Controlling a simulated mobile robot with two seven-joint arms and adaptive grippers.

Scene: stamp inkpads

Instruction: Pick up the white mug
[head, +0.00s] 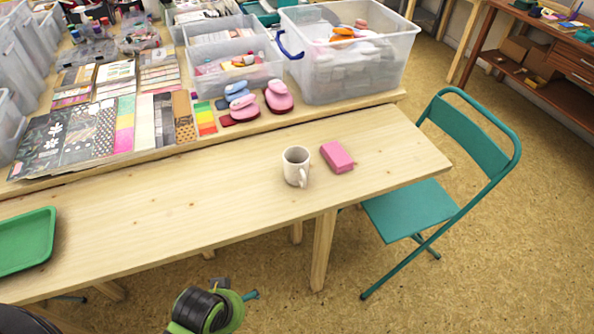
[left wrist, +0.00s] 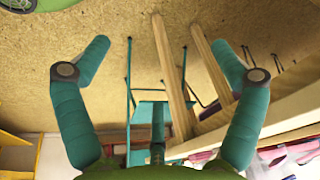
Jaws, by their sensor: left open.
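The white mug (head: 296,166) stands upright on the light wooden table, near its front edge, with its handle towards the front. My left gripper (head: 236,290) is at the bottom of the head view, apart from the mug, in front of the table and lower in the picture. In the left wrist view its two teal fingers (left wrist: 160,44) are spread wide with nothing between them. The mug is not seen in the left wrist view. My right gripper is in neither view.
A pink block (head: 337,157) lies just right of the mug. A green tray (head: 26,240) sits at the table's left. Behind are paper sheets, pink inkpads (head: 278,96) and clear bins (head: 350,80). A teal chair (head: 412,208) stands at the right. The table between tray and mug is bare.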

